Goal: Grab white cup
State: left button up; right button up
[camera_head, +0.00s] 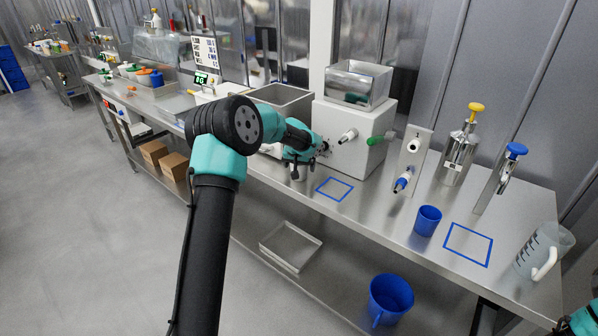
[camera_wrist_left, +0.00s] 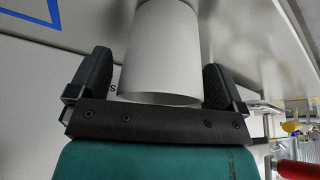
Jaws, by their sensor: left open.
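The white cup (camera_wrist_left: 168,50) fills the upper middle of the left wrist view, between the two dark fingers of my left gripper (camera_wrist_left: 156,62). The fingers stand on either side of it, with a visible gap at the left finger; the right finger is close to its wall. In the head view my left gripper (camera_head: 299,164) is over the counter in front of the white box machine. A small pale part of the cup (camera_head: 298,174) shows there, the rest hidden by the gripper. Only a teal piece of my right arm shows at the lower right corner.
The white machine (camera_head: 352,135) with a steel hopper stands right behind the left gripper. A blue cup (camera_head: 428,220), a yellow-topped dispenser (camera_head: 459,152) and a clear jug (camera_head: 543,252) stand farther right. The counter around the blue taped square (camera_head: 335,189) is clear.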

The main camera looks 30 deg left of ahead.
pick_arm(q)
jog(key=shift+c, duration=0.4)
jog(key=c, duration=0.9)
jog(key=shift+r, duration=0.1)
jog(key=shift+r, duration=1.75)
jog(key=s+d, duration=0.2)
jog(key=s, duration=0.2)
jog(key=s+d+r, duration=0.1)
jog(key=s+d, duration=0.2)
jog(key=s, duration=0.2)
jog(key=s+d, duration=0.3)
jog(key=s, duration=0.1)
jog(key=shift+s+d+r, duration=0.15)
jog(key=shift+s+d, duration=0.05)
jog(key=shift+s, duration=0.15)
